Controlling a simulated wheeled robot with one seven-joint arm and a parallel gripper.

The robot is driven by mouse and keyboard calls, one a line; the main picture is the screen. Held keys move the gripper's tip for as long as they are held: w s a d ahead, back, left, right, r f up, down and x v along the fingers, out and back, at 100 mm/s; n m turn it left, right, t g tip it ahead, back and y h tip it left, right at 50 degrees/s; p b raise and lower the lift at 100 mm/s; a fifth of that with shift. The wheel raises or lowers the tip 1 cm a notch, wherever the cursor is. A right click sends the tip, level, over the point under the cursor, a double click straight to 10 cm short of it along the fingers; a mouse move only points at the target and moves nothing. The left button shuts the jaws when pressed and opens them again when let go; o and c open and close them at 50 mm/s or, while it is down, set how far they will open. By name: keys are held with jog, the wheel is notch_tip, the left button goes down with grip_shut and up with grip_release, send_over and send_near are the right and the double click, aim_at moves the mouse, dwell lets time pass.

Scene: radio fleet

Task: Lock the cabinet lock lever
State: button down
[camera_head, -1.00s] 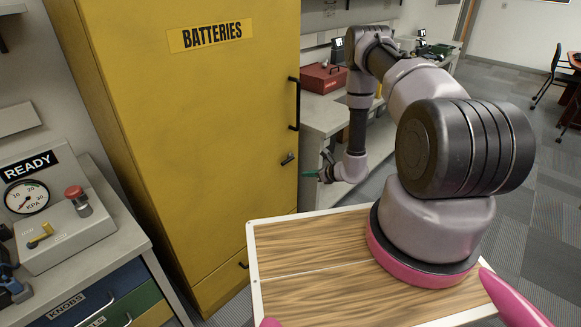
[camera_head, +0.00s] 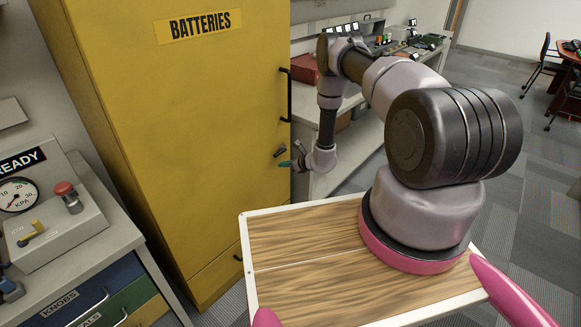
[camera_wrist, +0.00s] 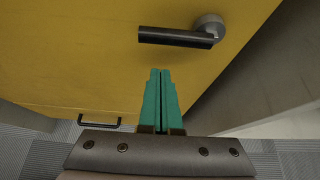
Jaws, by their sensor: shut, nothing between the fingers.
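The yellow cabinet (camera_head: 215,130) labelled BATTERIES stands left of my arm with its door closed. Its lock lever (camera_head: 280,151) is a small dark handle on the door near the right edge, below the black door handle. In the wrist view the lock lever (camera_wrist: 178,37) has a round grey hub at its right end and its bar lies nearly level, pointing left. My gripper (camera_head: 287,164), with green fingers, is just below the lever in the head view. In the wrist view my gripper (camera_wrist: 160,72) is shut and empty, apart from the lever in the picture.
The black door handle (camera_head: 287,95) stands out above the lever. A lower handle (camera_wrist: 99,121) shows in the wrist view. A counter with a gauge panel (camera_head: 50,215) is at the left. A workbench (camera_head: 345,150) stands behind my arm.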

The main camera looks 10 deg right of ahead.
aim_at(279, 154)
jog(key=shift+w+a+r, duration=0.1)
jog(key=shift+w+r, duration=0.05)
jog(key=shift+r, duration=0.65)
jog(key=shift+w+a+r, duration=0.1)
jog(key=shift+r, duration=0.65)
jog(key=shift+r+m+g+y, duration=0.45)
jog(key=shift+m+y, duration=0.15)
jog(key=shift+m, duration=0.1)
jog(key=shift+d+r+m+g+y, duration=0.2)
jog(key=shift+r+m+g+y, duration=0.15)
jog(key=shift+r+m+y, duration=0.4)
jog(key=m+y, duration=0.1)
jog(key=r+m+y, duration=0.1)
jog(key=m+g+y, duration=0.1)
jog(key=shift+w+d+r+m, duration=0.3)
jog(key=shift+w+d+m, duration=0.05)
jog(key=shift+d, duration=0.05)
jog(key=m+y, duration=0.1)
jog(key=d+r+m+y, duration=0.1)
jog(key=m, duration=0.1)
jog(key=w+m+y, duration=0.1)
jog(key=shift+w+d+r+m, duration=0.1)
jog(key=shift+d+r+m, duration=0.1)
jog(key=shift+d+m, duration=0.1)
jog(key=shift+d, duration=0.15)
jog(key=shift+w, duration=0.15)
